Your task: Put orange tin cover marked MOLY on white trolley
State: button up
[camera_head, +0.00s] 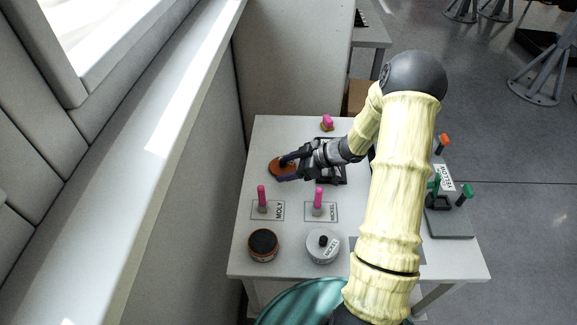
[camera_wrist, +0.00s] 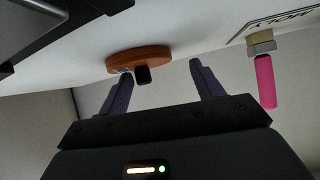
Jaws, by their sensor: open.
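The orange tin cover (camera_head: 278,168) is a round disc with a black knob, lying on the white table top (camera_head: 300,130) near its left edge. In the wrist view the orange cover (camera_wrist: 140,58) shows its knob between the fingers, closer to the left one; any marking on it is unreadable. My gripper (camera_head: 285,169) is open at the cover, and its spread fingers also show in the wrist view (camera_wrist: 161,71). I cannot tell whether they touch the knob. I cannot make out a separate white trolley.
An open orange tin (camera_head: 263,243) with dark contents and a white NICKEL tin (camera_head: 323,247) stand at the front. Pink-handled tools stand on the MOLY card (camera_head: 278,211) and NICKEL card (camera_head: 333,212). A grey fixture (camera_head: 450,224) is at right. A wall panel borders the left.

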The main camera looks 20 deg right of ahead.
jog(key=shift+d+r, duration=0.1)
jog(key=v, duration=1.1)
jog(key=shift+s+d+r, duration=0.2)
jog(key=shift+d, duration=0.1)
